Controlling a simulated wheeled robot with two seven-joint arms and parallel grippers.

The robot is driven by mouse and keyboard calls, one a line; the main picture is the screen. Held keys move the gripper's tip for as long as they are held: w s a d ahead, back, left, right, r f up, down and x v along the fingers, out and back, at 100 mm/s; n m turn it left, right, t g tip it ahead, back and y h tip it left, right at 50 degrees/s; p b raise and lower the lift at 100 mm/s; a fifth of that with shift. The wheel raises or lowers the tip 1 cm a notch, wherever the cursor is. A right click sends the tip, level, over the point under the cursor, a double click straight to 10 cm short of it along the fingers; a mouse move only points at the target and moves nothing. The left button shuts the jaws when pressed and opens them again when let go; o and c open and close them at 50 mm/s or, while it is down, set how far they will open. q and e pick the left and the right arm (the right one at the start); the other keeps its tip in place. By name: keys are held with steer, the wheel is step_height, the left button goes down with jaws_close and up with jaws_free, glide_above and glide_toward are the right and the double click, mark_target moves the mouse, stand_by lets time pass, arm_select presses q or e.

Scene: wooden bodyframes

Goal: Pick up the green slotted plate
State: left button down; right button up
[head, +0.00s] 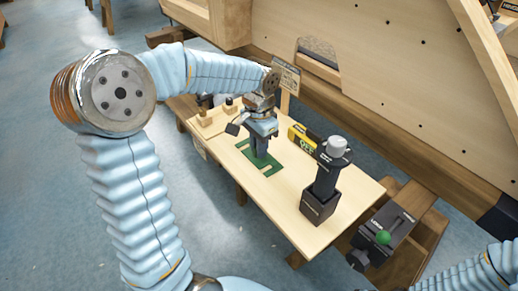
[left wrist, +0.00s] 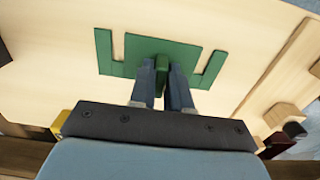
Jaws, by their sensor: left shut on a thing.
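The green slotted plate (head: 270,166) lies on or just above the pale wooden tabletop, near its middle; I cannot tell whether it touches. In the left wrist view the plate (left wrist: 138,48) is a flat green piece with slots near both sides and a raised green grip in its middle. My left gripper (head: 260,148) points down over the plate. In the left wrist view its two fingers (left wrist: 164,78) are shut on the raised grip, one on each side. The gripper hides part of the plate in the head view. My right gripper is not in view.
A black stand with a grey cylinder (head: 325,180) stands to the right on the table (head: 225,150). A yellow-and-black item (head: 302,139) lies behind. Small wooden blocks (head: 204,117) are at the back left. A large wooden frame (head: 400,80) rises behind the table.

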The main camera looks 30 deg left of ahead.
arm_select(q)
step_height(320, 180, up, 3)
steer(key=shift+r, duration=0.1)
steer(key=w+d+r+p, duration=0.1)
steer(key=d+r+p, duration=0.3)
steer(key=d+r, duration=1)
steer(key=shift+w+r+p, duration=0.3)
steer(key=shift+w+r, duration=0.1)
stand_by(0.8)
